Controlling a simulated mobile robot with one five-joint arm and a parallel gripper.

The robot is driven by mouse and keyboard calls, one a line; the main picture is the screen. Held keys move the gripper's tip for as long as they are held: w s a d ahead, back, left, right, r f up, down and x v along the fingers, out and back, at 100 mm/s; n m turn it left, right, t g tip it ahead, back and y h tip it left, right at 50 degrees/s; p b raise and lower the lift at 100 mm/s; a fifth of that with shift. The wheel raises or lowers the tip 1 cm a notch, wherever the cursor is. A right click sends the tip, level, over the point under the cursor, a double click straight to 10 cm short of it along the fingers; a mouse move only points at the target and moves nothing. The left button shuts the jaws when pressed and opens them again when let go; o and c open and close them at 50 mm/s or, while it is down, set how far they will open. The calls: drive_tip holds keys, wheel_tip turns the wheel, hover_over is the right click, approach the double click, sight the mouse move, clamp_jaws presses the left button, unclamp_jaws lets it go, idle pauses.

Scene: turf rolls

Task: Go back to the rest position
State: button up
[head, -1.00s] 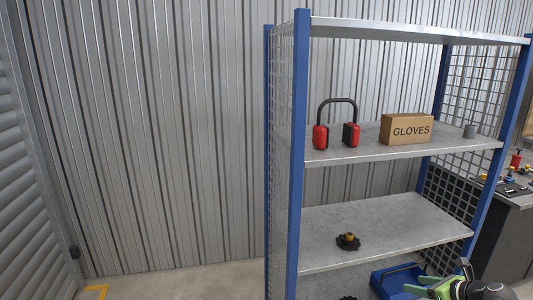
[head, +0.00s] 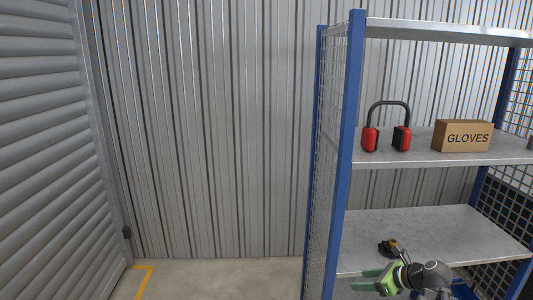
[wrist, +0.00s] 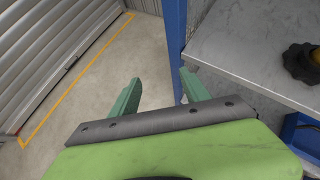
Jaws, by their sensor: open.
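My gripper (head: 368,280) shows at the bottom right of the head view, in front of the shelf rack's lower part. In the wrist view its two green fingers (wrist: 158,94) are spread apart with nothing between them. Concrete floor and the blue rack post (wrist: 174,40) show beyond the fingers. A black knob with a yellow centre (head: 390,248) lies on the lower shelf (head: 440,232), just above my gripper in the head view. The knob also shows at the right edge of the wrist view (wrist: 301,64).
The blue-posted rack (head: 349,150) has mesh sides. Its upper shelf holds red ear defenders (head: 386,128) and a GLOVES box (head: 463,136). A blue bin (wrist: 302,136) sits below. A ribbed shutter (head: 50,150) stands left. Floor with a yellow line (head: 144,281) is clear between.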

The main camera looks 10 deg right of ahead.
drive_tip(key=s+a+f+n+g+h, duration=0.1)
drive_tip(key=a+f+n+g, duration=0.3)
drive_tip(key=a+n, duration=0.75)
drive_tip(key=s+a+f+n+g+h, duration=0.15)
drive_tip(key=a+f+n+g, duration=0.35)
drive_tip(key=a, duration=1.2)
drive_tip(key=s+d+n+h, duration=0.2)
drive_tip(key=d+n+h, duration=0.3)
drive_tip(key=n, duration=0.6)
wheel_tip(320, 180, up, 13)
drive_tip(key=y+p, duration=0.1)
drive_tip(key=p, duration=1.1)
drive_tip(key=shift+s+d+f+n+t, duration=0.15)
drive_tip(key=shift+d+f+n+t, duration=0.05)
drive_tip(key=shift+d+n+t, duration=0.25)
drive_tip(key=shift+y, duration=0.25)
